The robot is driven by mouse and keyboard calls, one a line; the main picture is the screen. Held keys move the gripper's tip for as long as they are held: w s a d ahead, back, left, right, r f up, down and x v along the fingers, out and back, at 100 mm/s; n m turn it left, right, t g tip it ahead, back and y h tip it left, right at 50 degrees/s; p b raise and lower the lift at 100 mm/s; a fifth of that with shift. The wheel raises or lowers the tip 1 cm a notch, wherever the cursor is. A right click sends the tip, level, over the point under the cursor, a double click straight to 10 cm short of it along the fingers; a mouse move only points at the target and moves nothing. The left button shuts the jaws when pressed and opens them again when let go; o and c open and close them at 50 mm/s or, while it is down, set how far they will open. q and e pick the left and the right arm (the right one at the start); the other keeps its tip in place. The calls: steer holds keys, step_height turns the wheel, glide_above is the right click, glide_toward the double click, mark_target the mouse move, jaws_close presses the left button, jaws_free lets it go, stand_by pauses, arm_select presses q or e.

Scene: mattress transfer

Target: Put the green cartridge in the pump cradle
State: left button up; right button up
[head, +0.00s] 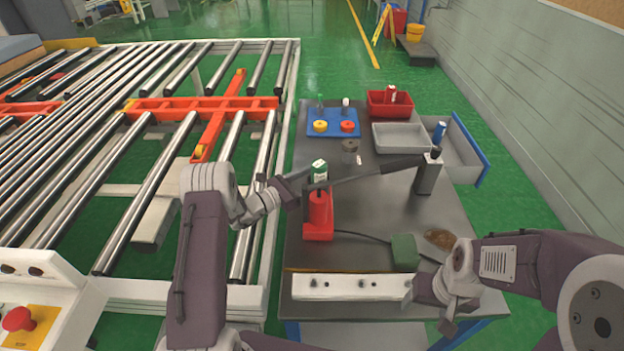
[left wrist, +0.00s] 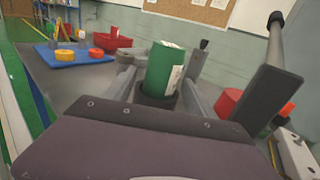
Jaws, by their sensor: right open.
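The green cartridge (head: 320,172) has a white label and stands above the red pump cradle (head: 318,212) on the table. In the left wrist view the cartridge (left wrist: 166,68) rises between my fingers, with a dark ring around its lower end. My left gripper (head: 303,183) appears shut on it. Whether the lower end touches the cradle is hidden. A red part (left wrist: 228,103) shows right of my fingers in the wrist view. My right gripper (head: 440,316) is open and empty near the table's front right corner.
A blue tray (head: 333,114) with coloured rings, a grey tray (head: 398,137) and a red bin (head: 390,104) stand behind. A green block (head: 405,252) and a white bar (head: 350,287) are in front.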

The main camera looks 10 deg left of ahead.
arm_select(q)
steer(key=v, duration=1.2)
steer(key=shift+b, duration=0.3)
steer(key=shift+s+r, duration=0.1)
